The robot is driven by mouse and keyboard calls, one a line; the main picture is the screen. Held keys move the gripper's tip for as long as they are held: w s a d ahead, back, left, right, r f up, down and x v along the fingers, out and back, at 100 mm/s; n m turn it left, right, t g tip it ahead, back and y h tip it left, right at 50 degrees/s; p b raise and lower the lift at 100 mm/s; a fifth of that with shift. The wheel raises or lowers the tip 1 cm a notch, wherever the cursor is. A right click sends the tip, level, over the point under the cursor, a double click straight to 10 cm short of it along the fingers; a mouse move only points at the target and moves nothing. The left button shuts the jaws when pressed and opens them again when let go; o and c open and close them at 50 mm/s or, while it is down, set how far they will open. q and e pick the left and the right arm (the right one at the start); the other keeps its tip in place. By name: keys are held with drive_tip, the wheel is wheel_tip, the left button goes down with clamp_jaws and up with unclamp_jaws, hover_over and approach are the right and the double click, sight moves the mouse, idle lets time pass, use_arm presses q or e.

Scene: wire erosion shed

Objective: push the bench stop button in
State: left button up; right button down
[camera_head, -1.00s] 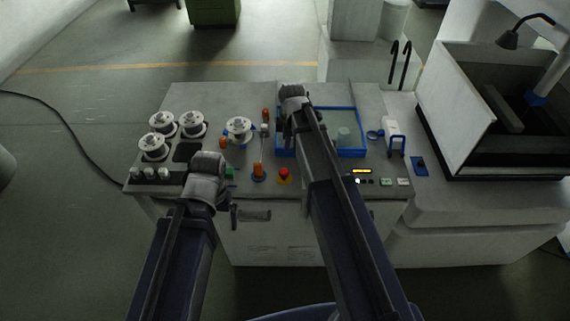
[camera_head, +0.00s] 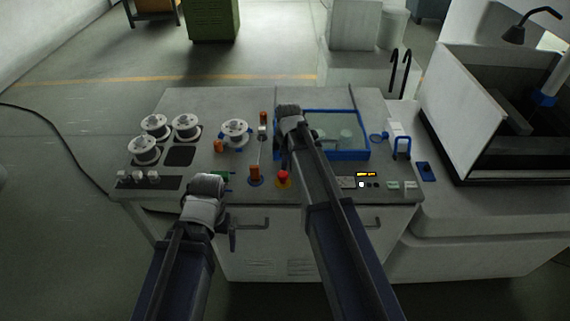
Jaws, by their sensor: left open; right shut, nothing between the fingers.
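The bench stop button (camera_head: 283,176) is a red mushroom head on a yellow base near the bench's front edge, in the head view. My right gripper (camera_head: 284,163) is shut and empty, pointing down just behind and above the red head. I cannot tell whether its tips touch the button. How far the button is pressed in is too small to tell. My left gripper (camera_head: 232,240) is open and empty at the bench's front edge, to the left of the button and lower in the picture. Its wrist hides part of the bench top.
White spools (camera_head: 154,126) sit at the back left. A blue-rimmed tray (camera_head: 365,135) lies behind my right arm. A small lit display (camera_head: 366,174) is to the right. A machine with a dark cavity stands at far right.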

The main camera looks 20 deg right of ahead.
sight(283, 174)
use_arm(q)
drive_tip(key=shift+f+b, duration=1.3)
drive_tip(key=shift+f, duration=0.5)
use_arm(e)
drive_tip(key=shift+w+f, duration=0.2)
drive_tip(key=shift+f, duration=1.65)
